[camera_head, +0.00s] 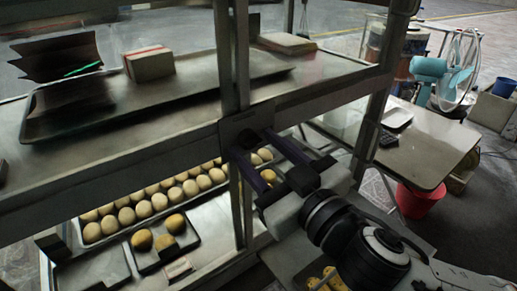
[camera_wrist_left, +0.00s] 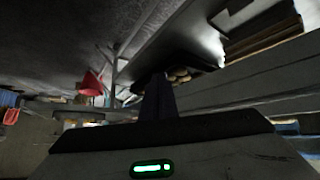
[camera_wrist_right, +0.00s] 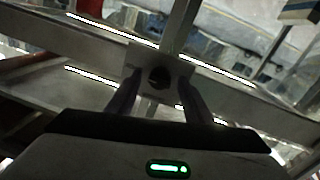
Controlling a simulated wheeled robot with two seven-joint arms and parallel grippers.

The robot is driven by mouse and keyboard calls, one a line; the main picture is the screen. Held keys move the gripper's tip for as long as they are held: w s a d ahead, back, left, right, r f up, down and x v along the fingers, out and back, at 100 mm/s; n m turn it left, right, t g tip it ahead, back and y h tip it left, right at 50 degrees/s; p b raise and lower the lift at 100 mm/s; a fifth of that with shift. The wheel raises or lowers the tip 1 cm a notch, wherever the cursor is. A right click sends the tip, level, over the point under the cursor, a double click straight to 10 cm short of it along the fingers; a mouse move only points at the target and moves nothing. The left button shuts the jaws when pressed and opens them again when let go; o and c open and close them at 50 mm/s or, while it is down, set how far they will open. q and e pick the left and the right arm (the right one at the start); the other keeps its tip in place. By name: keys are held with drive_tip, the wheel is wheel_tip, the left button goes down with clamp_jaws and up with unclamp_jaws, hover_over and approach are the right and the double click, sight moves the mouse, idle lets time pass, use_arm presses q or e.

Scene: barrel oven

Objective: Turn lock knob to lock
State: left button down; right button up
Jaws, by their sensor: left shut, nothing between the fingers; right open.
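The lock knob (camera_head: 247,139) is a small dark knob on a metal plate (camera_head: 230,127) at the joint of the upright post and the front rail of the oven rack. In the right wrist view the knob (camera_wrist_right: 159,77) shows as a dark round shape on the plate. My right gripper (camera_head: 256,148) is open, with its fingertips on either side of the knob, close to the plate. I cannot tell whether they touch it. My left gripper (camera_wrist_left: 158,80) is outside the head view; its fingers are together and empty in the left wrist view.
A lower tray (camera_head: 210,208) holds several round buns. An upper shelf carries a long tray (camera_head: 200,92) with a box (camera_head: 149,64). At the right stand a table (camera_head: 430,150), a red bucket (camera_head: 419,201) and a blue fan (camera_head: 440,72).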

drive_tip(key=c, duration=1)
